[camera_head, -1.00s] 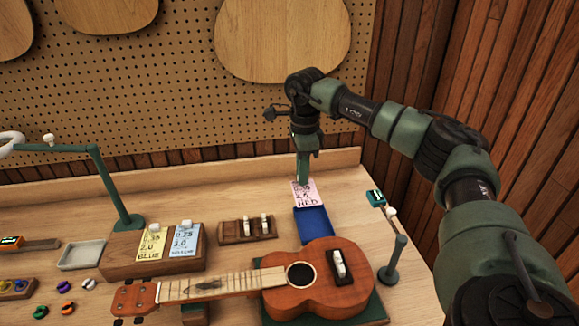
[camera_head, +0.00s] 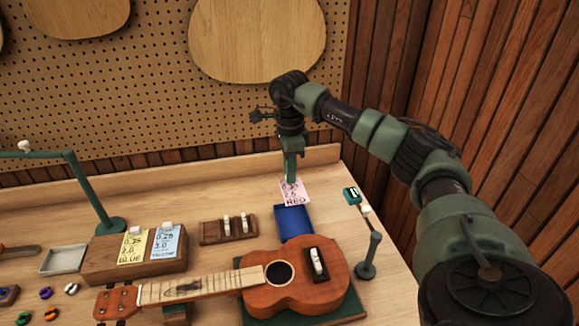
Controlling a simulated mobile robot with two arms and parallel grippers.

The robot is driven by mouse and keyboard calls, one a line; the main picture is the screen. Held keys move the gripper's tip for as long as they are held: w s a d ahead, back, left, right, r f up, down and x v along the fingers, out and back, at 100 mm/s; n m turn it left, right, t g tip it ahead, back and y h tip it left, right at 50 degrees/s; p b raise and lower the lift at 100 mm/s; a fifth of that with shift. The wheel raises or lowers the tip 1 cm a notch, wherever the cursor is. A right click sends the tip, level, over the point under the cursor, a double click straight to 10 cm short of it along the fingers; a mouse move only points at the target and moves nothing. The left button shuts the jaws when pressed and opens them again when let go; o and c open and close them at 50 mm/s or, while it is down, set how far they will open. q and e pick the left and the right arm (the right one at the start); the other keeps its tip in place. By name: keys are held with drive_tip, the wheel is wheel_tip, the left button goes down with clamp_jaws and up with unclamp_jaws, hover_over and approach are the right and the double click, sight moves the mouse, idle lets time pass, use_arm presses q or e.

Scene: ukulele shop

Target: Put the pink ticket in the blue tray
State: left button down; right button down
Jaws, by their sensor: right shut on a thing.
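The pink ticket (camera_head: 295,195), with dark lettering that ends in "RED", is held in my right gripper (camera_head: 290,181), which is shut on its upper part. The ticket hangs at the back edge of the blue tray (camera_head: 293,222) and overlaps that edge in the picture. I cannot tell whether it touches the tray. The blue tray lies on the bench behind the ukulele, and its front edge is partly hidden by the ukulele body. No left gripper shows in the head view.
A ukulele (camera_head: 282,297) lies in front of the tray. A wooden block (camera_head: 105,262) holds yellow and blue tickets. A small rack (camera_head: 212,233) stands left of the tray, a green post (camera_head: 370,255) right of it. A lamp (camera_head: 110,225) stands at left.

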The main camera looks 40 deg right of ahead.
drive_tip(key=shift+f+b, duration=1.45)
drive_tip(key=shift+f, duration=0.3)
drive_tip(key=b, duration=0.4)
hover_over(290, 214)
wheel_tip(290, 214, down, 5)
drive_tip(key=shift+f, duration=0.1)
drive_tip(key=shift+f+b, duration=1)
drive_tip(key=shift+f, duration=1)
drive_tip(key=c, duration=1.3)
unclamp_jaws()
drive_tip(key=shift+c, duration=0.2)
drive_tip(key=shift+r, duration=0.15)
drive_tip(key=shift+o, duration=0.4)
drive_tip(key=shift+d, duration=0.1)
drive_tip(key=shift+w+r, duration=0.1)
